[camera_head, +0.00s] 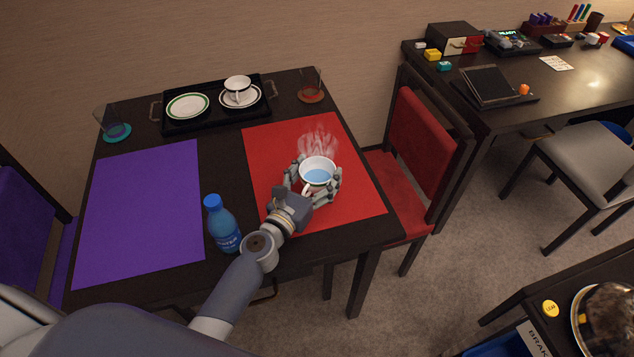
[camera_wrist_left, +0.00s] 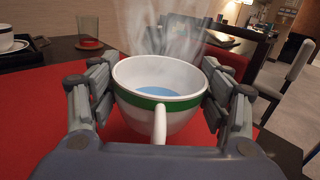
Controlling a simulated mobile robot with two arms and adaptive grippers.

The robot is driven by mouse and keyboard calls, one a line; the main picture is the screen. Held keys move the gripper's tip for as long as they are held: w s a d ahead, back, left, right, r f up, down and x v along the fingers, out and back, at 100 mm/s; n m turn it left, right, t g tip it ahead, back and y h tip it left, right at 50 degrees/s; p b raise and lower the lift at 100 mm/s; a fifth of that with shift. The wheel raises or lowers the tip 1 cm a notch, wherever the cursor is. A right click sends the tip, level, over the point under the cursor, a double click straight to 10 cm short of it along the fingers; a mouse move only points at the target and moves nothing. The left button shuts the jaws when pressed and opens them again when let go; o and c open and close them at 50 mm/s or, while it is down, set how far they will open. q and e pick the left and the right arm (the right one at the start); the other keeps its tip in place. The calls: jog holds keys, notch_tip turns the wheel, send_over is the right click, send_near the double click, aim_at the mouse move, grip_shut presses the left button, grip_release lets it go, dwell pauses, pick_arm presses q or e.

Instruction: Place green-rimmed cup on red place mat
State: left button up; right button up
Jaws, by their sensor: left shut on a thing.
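The green-rimmed cup (camera_head: 318,172) is white, with a green band, bluish liquid and steam rising from it. My left gripper (camera_head: 314,184) is shut on it, one finger on each side. In the left wrist view the cup (camera_wrist_left: 160,100) is upright between the fingers of my left gripper (camera_wrist_left: 160,105), its handle toward the wrist. The cup is over the red place mat (camera_head: 276,150), on the right side of the table. I cannot tell whether its base touches the mat. The red mat (camera_wrist_left: 40,112) also shows in the left wrist view. My right gripper is not in view.
A blue water bottle (camera_head: 222,226) stands beside my left arm, between the red mat and the purple mat (camera_head: 140,215). A black tray (camera_head: 212,118) with a green-rimmed plate, saucer and white cup lies behind. Glasses on coasters stand at the back corners. A red chair (camera_head: 418,150) adjoins the right edge.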

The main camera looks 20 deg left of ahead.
pick_arm(q)
notch_tip(320, 180, down, 3)
jog(key=b, duration=0.3)
jog(key=shift+f, duration=0.35)
jog(key=o, duration=1.2)
jog(key=shift+d, duration=0.1)
